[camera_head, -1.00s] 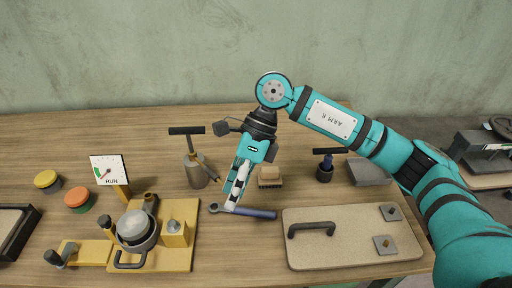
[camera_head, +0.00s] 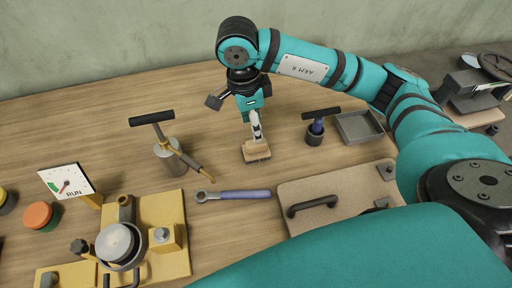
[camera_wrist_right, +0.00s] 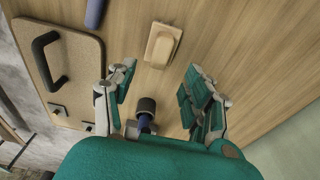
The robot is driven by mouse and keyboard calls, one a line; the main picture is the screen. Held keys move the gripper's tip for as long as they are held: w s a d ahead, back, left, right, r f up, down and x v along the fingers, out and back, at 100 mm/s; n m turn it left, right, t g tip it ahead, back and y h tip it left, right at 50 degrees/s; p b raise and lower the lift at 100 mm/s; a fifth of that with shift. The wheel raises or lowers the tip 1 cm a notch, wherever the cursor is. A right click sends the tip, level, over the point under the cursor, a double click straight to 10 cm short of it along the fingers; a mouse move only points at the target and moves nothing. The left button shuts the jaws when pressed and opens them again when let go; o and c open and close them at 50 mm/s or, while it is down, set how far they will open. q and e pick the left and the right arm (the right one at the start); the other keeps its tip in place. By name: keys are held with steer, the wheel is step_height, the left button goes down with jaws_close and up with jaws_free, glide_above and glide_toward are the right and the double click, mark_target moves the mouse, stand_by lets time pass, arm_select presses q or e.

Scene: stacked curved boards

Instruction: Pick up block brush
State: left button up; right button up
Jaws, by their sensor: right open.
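The block brush (camera_head: 257,152) is a small tan wooden block lying on the wooden table, right of the hand pump. It also shows in the right wrist view (camera_wrist_right: 162,45), ahead of the fingers and roughly in line with the gap between them. My right gripper (camera_head: 256,130) points down at the brush in the head view, with its fingers overlapping the brush's back edge. In the right wrist view my right gripper (camera_wrist_right: 158,88) is open, with nothing between its fingertips. Whether a finger touches the brush cannot be told. My left gripper is not in view.
A blue-handled wrench (camera_head: 235,195) lies in front of the brush. The hand pump (camera_head: 170,155) stands to the left.

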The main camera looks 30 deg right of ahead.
mark_target(256, 149)
step_height(256, 149, down, 2)
steer(key=shift+d+f, duration=0.15)
steer(key=shift+f+p, duration=0.2)
steer(key=shift+p, duration=0.1)
steer(key=shift+f, duration=0.2)
step_height(256, 149, down, 4)
steer(key=shift+d+r+p, duration=0.1)
steer(key=shift+r+p, duration=0.05)
steer(key=shift+p, duration=0.85)
steer(key=shift+f, duration=0.55)
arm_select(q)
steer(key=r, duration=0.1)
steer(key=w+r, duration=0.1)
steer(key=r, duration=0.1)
arm_select(e)
jaws_close()
